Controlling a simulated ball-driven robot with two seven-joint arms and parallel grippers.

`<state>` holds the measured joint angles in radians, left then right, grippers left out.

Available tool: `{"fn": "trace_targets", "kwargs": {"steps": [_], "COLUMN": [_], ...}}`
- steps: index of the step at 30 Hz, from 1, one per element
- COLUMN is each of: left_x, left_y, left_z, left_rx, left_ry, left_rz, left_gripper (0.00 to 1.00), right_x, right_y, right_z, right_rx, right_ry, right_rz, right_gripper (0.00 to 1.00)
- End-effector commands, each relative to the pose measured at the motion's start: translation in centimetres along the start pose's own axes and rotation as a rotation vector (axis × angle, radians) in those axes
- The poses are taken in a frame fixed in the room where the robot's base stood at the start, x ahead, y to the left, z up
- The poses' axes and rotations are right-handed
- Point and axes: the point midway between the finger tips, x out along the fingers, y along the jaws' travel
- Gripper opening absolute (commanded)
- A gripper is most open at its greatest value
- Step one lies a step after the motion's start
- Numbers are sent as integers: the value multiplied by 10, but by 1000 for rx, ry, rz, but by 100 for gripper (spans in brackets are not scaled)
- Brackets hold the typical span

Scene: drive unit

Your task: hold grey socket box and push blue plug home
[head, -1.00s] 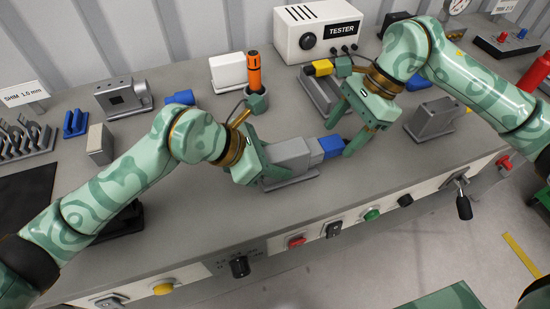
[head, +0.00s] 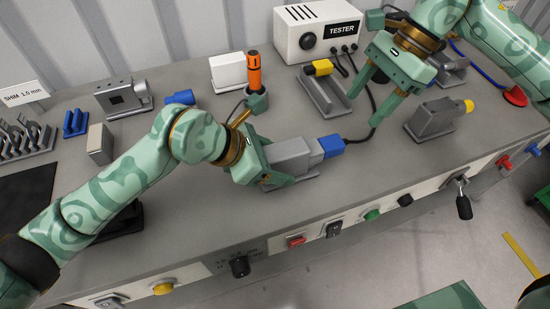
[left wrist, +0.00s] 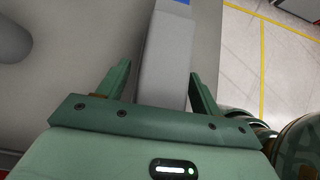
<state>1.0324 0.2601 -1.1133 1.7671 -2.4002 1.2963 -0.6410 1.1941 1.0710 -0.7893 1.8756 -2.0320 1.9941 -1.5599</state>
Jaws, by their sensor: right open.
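The grey socket box (head: 291,152) lies on the bench near its front edge. In the left wrist view the box (left wrist: 165,65) runs between the fingers (left wrist: 161,68). The blue plug (head: 331,146) sits at the right end of the box, in line with it and meeting its lighter end part. I cannot tell how deep it is. My right gripper (head: 367,104) is open and empty, above and right of the plug.
A black cable (head: 371,112) runs from the plug to the white tester (head: 313,37). A grey cradle with a yellow plug (head: 319,68) stands behind; another grey box (head: 434,117) stands right. An orange-handled tool (head: 254,72) stands in a cup behind my left gripper.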

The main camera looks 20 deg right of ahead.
Motion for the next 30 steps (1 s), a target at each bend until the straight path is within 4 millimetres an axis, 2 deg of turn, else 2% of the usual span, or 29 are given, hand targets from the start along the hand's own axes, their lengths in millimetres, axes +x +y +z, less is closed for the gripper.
{"fn": "trace_targets", "kwargs": {"steps": [5,8,15,21,25,30], "left_x": [-4,-17,-73,-108,-118,-120], "left_y": [1,2,2,1,1,0], "left_z": [0,0,0,0,0,0], "left_rx": [1,2,2,0,0,0], "left_ry": [-1,-1,0,0,1,0], "left_rz": [2,5,6,2,1,0], "left_gripper": [65,65,65,65,65,65], "right_x": [0,0,0,0,0,0], "right_y": [0,0,0,0,0,0], "right_z": [0,0,0,0,0,0], "right_rx": [0,0,0,0,0,0], "right_ry": [0,0,0,0,0,0], "right_rz": [0,0,0,0,0,0], "right_gripper": [60,60,60,60,60,60]}}
